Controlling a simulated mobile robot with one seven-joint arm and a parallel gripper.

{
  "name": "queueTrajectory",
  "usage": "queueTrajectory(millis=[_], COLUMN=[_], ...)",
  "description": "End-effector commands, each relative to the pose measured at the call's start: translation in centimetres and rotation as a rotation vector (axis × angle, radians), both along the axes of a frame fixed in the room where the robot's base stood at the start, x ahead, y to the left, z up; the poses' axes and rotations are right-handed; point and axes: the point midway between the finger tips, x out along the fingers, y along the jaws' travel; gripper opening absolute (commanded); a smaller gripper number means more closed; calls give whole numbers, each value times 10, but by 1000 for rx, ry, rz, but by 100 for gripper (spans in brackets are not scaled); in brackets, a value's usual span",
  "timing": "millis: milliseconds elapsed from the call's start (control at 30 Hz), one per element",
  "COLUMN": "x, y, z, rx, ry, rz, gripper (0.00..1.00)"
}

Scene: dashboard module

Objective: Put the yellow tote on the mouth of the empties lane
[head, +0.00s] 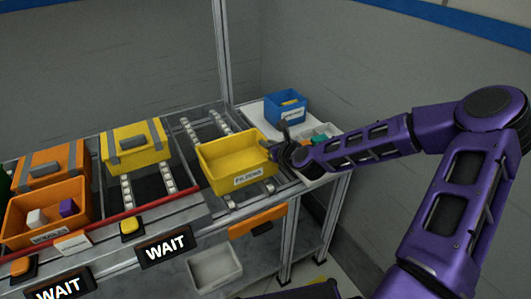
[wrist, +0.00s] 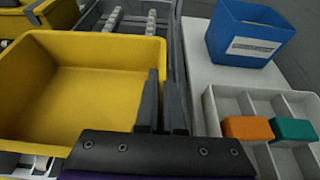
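The open yellow tote (head: 237,163) is empty, with a white label on its front. It stands out over the near end of the right-hand roller lane (head: 207,122). I cannot tell whether it rests on the rollers or is just above them. My gripper (head: 275,148) is at the tote's right side. In the wrist view the fingers (wrist: 161,98) are close together, one on each side of the right wall of the yellow tote (wrist: 70,95), so they look shut on it. The wall between the fingers is mostly hidden.
A blue bin (head: 286,107) and a white divided tray (wrist: 259,100) with orange and teal blocks stand to the right. A strapped yellow tote (head: 135,146) sits on the lane to the left, with orange totes (head: 46,222) beyond. A red rail (head: 110,220) runs along the front.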

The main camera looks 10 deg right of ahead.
Motion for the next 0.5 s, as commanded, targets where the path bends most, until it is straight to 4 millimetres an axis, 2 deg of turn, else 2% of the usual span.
queueTrajectory(millis=[100, 167, 500], x=[0, 0, 0], y=[0, 0, 0], z=[-20, -26, -30], rx=[1, 1, 1], ry=[0, 0, -1], rz=[0, 0, 0], gripper=[0, 0, 0])
